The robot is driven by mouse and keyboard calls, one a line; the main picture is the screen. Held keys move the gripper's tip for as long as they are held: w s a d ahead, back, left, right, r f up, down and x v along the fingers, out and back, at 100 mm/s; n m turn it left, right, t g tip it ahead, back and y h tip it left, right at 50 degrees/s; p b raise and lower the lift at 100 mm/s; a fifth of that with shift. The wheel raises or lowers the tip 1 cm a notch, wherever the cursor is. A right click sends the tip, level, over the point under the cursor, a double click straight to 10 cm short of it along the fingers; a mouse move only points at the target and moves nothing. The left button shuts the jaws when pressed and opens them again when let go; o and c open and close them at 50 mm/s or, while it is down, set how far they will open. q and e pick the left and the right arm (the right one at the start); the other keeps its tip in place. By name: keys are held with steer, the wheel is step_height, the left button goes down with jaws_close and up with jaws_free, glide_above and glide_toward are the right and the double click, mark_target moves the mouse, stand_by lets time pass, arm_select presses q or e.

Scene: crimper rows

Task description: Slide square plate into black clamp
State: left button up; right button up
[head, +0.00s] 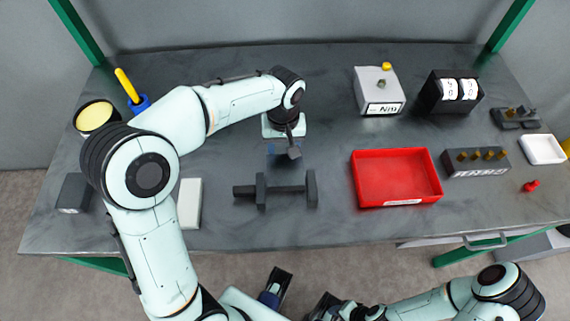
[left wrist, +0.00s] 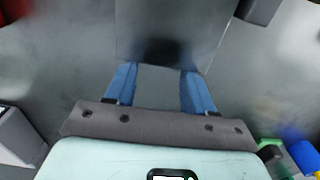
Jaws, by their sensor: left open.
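My left gripper (head: 284,149) is over the middle of the table, behind the black clamp. In the left wrist view its two blue fingers (left wrist: 158,90) stand apart, open. A flat grey square plate (left wrist: 165,22) is at their tips; its near edge covers or meets the tips, and I cannot tell if both fingers touch it. In the head view a small grey piece (head: 294,153) below the gripper may be this plate, seen nearly edge-on. The black clamp (head: 262,190) stands on the table with its bar running left to right. My right gripper (head: 325,306) is at the bottom edge, partly hidden.
A red tray (head: 397,178) lies right of the clamp and a white block (head: 189,203) left of it. A grey box (head: 379,92), a black two-dial box (head: 449,92) and a peg block (head: 476,161) stand further right. Table room in front of the clamp is clear.

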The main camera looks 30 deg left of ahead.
mark_target(285, 168)
arm_select(q)
steer(key=shift+s+d+b, duration=0.25)
steer(key=shift+s+d, duration=0.25)
steer(key=shift+s, duration=0.3)
steer(key=shift+s+d+b, duration=0.3)
steer(key=shift+s+d, duration=0.15)
steer(key=shift+s, duration=0.3)
steer(key=shift+s+d+b, duration=0.25)
steer(key=shift+s+d, duration=0.25)
steer(key=shift+s, duration=0.3)
steer(key=shift+w+a+r+p, duration=0.1)
steer(key=shift+w+r+p, duration=0.05)
steer(key=shift+r+p, duration=0.6)
steer(key=shift+w+a+r+p, duration=0.1)
steer(key=shift+r+p, duration=0.55)
steer(key=shift+r, duration=0.05)
steer(key=shift+w+a+r+p, duration=0.1)
steer(key=shift+w+r+p, duration=0.1)
steer(key=shift+r+p, duration=0.8)
steer(key=shift+w+a+r+p, duration=0.1)
steer(key=shift+w+r+p, duration=0.05)
steer(key=shift+r+p, duration=0.8)
steer(key=shift+r, duration=0.1)
